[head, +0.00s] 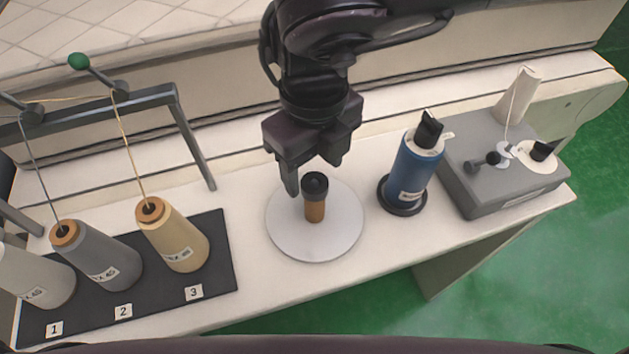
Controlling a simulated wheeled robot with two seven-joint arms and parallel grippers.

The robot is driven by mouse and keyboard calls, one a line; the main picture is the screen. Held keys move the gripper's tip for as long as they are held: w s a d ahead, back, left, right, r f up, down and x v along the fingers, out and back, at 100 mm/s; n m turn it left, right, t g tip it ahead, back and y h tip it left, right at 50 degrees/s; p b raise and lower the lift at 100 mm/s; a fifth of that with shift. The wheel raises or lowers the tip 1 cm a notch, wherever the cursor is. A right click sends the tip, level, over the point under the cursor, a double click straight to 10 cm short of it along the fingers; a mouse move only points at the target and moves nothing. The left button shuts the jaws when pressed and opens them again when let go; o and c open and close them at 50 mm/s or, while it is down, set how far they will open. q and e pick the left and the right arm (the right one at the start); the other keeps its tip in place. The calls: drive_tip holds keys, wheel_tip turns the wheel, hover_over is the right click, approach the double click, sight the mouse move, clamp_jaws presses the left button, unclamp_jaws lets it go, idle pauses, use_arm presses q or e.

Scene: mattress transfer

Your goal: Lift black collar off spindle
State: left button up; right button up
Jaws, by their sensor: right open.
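The black collar (315,185) sits at the top of the short brown spindle (315,211). The spindle stands upright on a round pale grey plate (342,232) in the middle of the table. My right gripper (313,172) is open, pointing down just above and behind the collar. One finger is close to the collar's left side and the other is behind it to the right. I cannot tell whether either finger touches it. My left gripper is out of view.
A blue cone (416,170) with a black top stands right of the plate, beside a grey box (492,195) carrying a white cone (517,95). At left, thread cones stand on a black numbered mat (222,262) under a thread rack (190,140). The table front is clear.

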drive_tip(key=shift+f, duration=1.35)
drive_tip(key=c, duration=1)
drive_tip(key=shift+c, duration=0.2)
drive_tip(key=shift+r, duration=0.1)
wheel_tip(320, 180, up, 20)
drive_tip(key=p, duration=0.2)
